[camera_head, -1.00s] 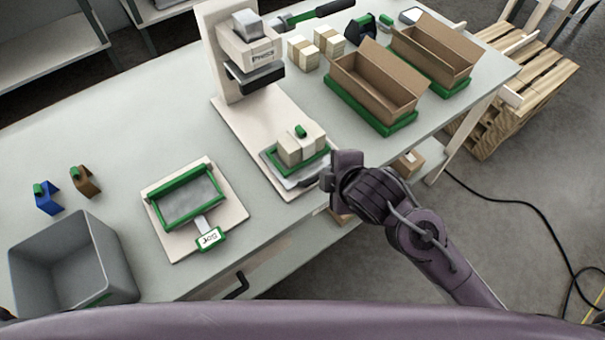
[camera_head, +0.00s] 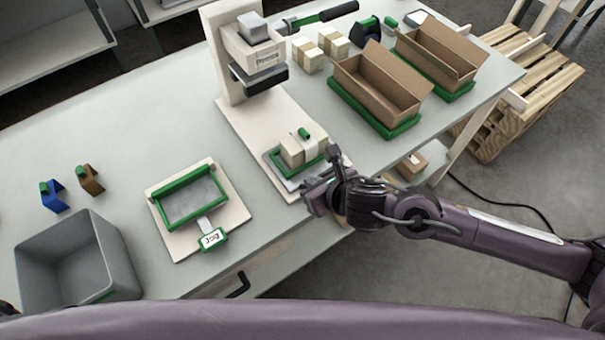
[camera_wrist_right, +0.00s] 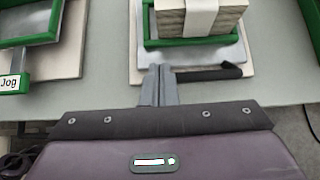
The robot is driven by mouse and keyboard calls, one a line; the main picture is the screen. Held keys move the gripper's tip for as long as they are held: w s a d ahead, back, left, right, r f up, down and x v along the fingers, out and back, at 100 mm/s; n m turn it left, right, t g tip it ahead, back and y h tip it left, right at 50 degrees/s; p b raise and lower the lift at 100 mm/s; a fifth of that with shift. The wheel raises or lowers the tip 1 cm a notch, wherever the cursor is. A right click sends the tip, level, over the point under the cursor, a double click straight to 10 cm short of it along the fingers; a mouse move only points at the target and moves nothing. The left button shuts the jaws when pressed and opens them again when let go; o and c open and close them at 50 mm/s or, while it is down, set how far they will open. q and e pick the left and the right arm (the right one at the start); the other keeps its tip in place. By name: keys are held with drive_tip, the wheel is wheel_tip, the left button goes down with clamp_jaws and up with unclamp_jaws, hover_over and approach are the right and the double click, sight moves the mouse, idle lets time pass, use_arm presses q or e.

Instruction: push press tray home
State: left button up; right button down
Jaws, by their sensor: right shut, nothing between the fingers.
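The press tray (camera_head: 272,159) is a metal plate with a green frame on the pale base of the press (camera_head: 245,50), at its front end. It holds a paper-banded stack (camera_head: 292,153); a small green piece is on top in the head view. In the right wrist view the tray (camera_wrist_right: 188,58) has a dark handle (camera_wrist_right: 210,74) at its front edge. My right gripper (camera_head: 316,182) is at the tray's front edge. Its shut, empty fingers (camera_wrist_right: 158,72) are beside the handle's left end; I cannot tell whether they touch. My left gripper is out of view.
A Jog fixture (camera_head: 212,239) with a green frame and a grey bin (camera_head: 75,255) are at left. Two open cartons (camera_head: 378,85) on green bases and more banded stacks (camera_head: 308,55) are at right. The table's front edge is close below the tray.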

sight(293, 164)
drive_tip(key=shift+p+x, duration=0.5)
drive_tip(key=shift+x, duration=2.4)
drive_tip(key=shift+w+a, duration=0.25)
drive_tip(key=shift+w, duration=0.05)
drive_tip(key=w+a+b, duration=0.2)
drive_tip(key=w, duration=0.1)
drive_tip(key=shift+w+a, duration=0.25)
drive_tip(key=shift+a, duration=0.05)
drive_tip(key=shift+s+d, duration=0.1)
drive_tip(key=shift+r, duration=0.15)
